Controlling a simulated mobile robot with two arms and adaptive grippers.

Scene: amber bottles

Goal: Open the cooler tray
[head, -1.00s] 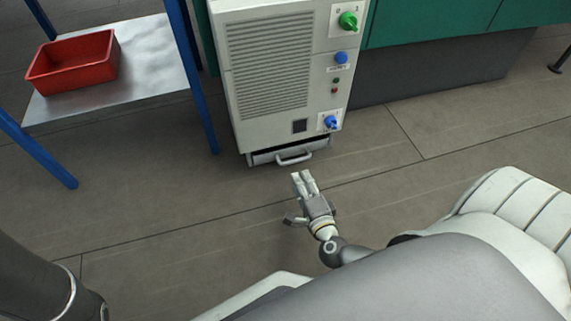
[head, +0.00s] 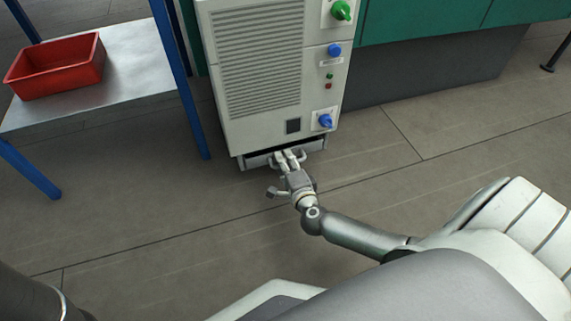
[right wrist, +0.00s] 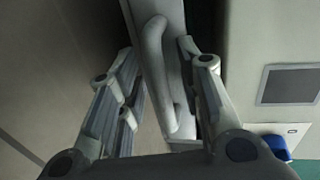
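The cooler (head: 258,70) is a pale grey cabinet with a large vent, standing on the floor. Its cooler tray (head: 315,146) is a low drawer at the bottom edge, below a dark gap. The tray's bar handle shows in the right wrist view (right wrist: 154,75), running lengthwise between my fingers. My right gripper (head: 289,158) is at the tray front; it also shows in the right wrist view (right wrist: 157,52). Its fingers are apart on both sides of the handle, with visible gaps, so it is open. In the head view the fingers partly hide the handle. My left gripper is out of view.
A blue-legged metal table (head: 130,75) with a red bin (head: 58,68) stands to the left. Green cabinets (head: 420,22) stand behind to the right. The tiled floor (head: 150,205) in front of the cooler is clear. The cooler carries green and blue knobs.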

